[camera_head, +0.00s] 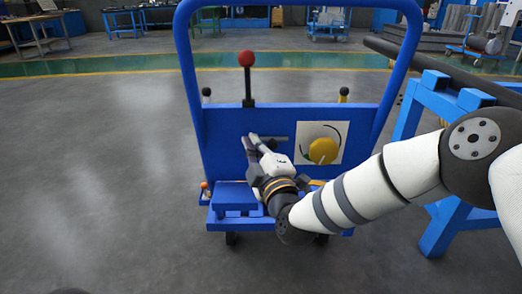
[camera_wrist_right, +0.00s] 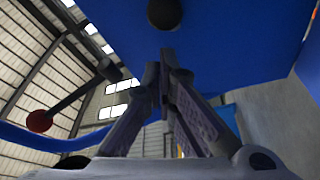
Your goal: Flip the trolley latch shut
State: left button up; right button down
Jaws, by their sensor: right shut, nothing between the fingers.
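The blue trolley (camera_head: 228,130) stands ahead with a front panel and tall hoop handle. A dark lever with a red ball (camera_head: 246,58) stands upright at the panel's top edge; the ball also shows in the right wrist view (camera_wrist_right: 40,121). A yellow dial (camera_head: 323,150) sits on a white plate right of my gripper. I cannot tell for certain which part is the latch. My right gripper (camera_head: 250,140) is shut and empty, close to the panel below the lever. Its fingertips meet in the right wrist view (camera_wrist_right: 167,56); contact with the panel is unclear. My left gripper is out of view.
A blue stand (camera_head: 440,100) with a dark bar is at the right. The floor (camera_head: 100,150) left of the trolley is clear.

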aim_at(277, 145)
jog(key=shift+d+f, duration=0.25)
jog(key=shift+d, duration=0.45)
jog(key=d+p, duration=0.1)
jog(key=d, duration=0.2)
jog(key=shift+d+r+p, duration=0.15)
jog(key=shift+r+p, duration=0.05)
jog(key=shift+p, duration=0.1)
jog(key=shift+d+f, duration=0.1)
jog(key=shift+d, duration=0.05)
jog(key=shift+f, duration=0.1)
